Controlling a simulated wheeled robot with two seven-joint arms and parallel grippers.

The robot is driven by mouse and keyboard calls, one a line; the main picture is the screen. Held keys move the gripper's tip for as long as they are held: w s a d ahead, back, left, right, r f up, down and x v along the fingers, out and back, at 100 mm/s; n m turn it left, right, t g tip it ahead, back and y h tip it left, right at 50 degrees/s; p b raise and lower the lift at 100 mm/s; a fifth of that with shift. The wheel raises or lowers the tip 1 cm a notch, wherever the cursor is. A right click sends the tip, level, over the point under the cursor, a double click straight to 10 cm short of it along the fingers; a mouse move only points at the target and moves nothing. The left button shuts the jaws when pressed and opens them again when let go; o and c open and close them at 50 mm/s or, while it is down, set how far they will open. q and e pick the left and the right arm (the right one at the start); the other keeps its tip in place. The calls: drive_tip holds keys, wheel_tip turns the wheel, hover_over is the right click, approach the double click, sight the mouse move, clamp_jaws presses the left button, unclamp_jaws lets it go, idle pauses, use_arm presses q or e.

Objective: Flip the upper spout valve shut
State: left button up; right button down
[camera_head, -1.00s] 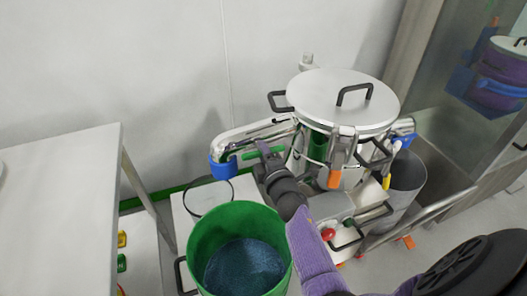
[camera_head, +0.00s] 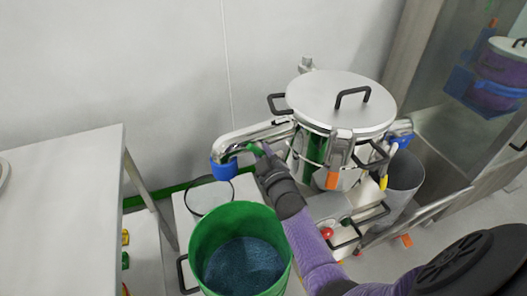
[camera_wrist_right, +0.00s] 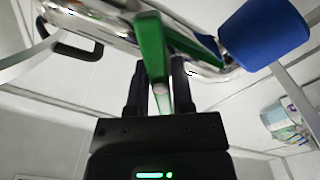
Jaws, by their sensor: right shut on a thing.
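The upper spout is a chrome pipe (camera_head: 250,134) running left from the lidded steel vessel (camera_head: 335,105) to a blue end (camera_head: 223,169). Its green valve lever (camera_head: 254,149) shows only as a short stub beside the pipe, mostly hidden by my right gripper (camera_head: 261,157). In the right wrist view the green lever (camera_wrist_right: 152,48) runs down between the two dark fingers of my right gripper (camera_wrist_right: 160,84), with the chrome pipe and blue end (camera_wrist_right: 264,35) behind. The right gripper is shut on the lever. My left gripper is not in view.
An open green bucket (camera_head: 205,262) holding dark blue material stands below the spout. A white table (camera_head: 60,190) is at left. A grey bin (camera_head: 405,178) and a metal rail (camera_head: 425,208) stand right of the vessel. A plain wall lies behind.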

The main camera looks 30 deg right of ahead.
drive_tip(key=m, duration=0.3)
drive_tip(key=shift+m+p, duration=0.3)
drive_tip(key=shift+p, duration=0.1)
drive_tip(key=m, duration=0.3)
drive_tip(key=shift+m+p, duration=0.35)
drive_tip(key=shift+m, duration=0.25)
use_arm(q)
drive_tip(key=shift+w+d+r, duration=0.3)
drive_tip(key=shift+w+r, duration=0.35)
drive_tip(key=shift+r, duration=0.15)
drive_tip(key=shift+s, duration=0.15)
use_arm(e)
drive_tip(key=shift+f+m, duration=0.1)
drive_tip(key=shift+m, duration=0.2)
drive_tip(key=shift+c, duration=2.4)
unclamp_jaws()
